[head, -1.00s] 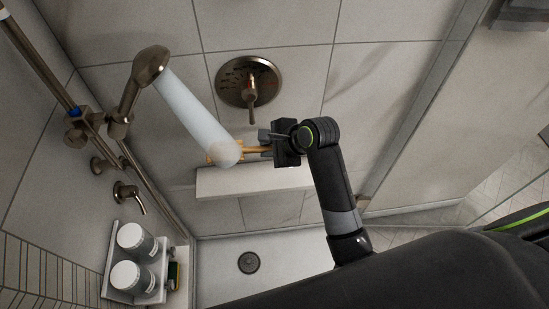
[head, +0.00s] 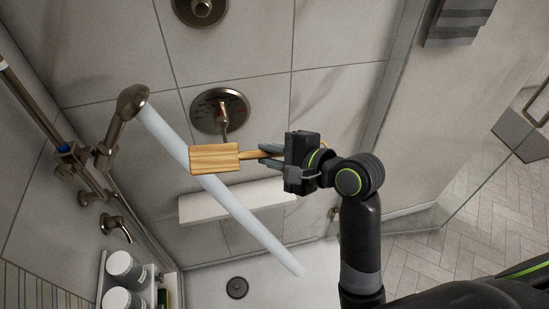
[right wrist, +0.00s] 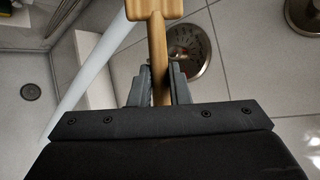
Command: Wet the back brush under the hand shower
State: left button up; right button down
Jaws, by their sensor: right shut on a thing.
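The wooden back brush (head: 215,158) is level, its rectangular head pointing left and its plain flat face toward the head camera. My right gripper (head: 268,154) is shut on its handle; the right wrist view shows the handle (right wrist: 158,60) between the two fingers. The hand shower (head: 131,101) sits in its holder at the left and pours a pale water stream (head: 248,222) down to the right. The brush head overlaps the stream in the head view, and the stream runs on unbroken below it to the floor. The bristles are hidden. My left gripper is out of view.
A round shower valve (head: 219,111) is on the wall above the brush. A white ledge (head: 200,207) is behind and below. A caddy with white jars (head: 124,268) is at lower left. The drain (head: 237,287) lies in the open floor.

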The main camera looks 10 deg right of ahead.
jog(key=shift+w+a+f, duration=0.2)
jog(key=shift+w, duration=0.35)
jog(key=w+a+f+b, duration=0.2)
jog(key=w+a+b, duration=0.1)
jog(key=w, duration=0.7)
jog(key=shift+w+a+b, duration=0.25)
jog(key=shift+a+b, duration=0.1)
jog(key=shift+b, duration=0.4)
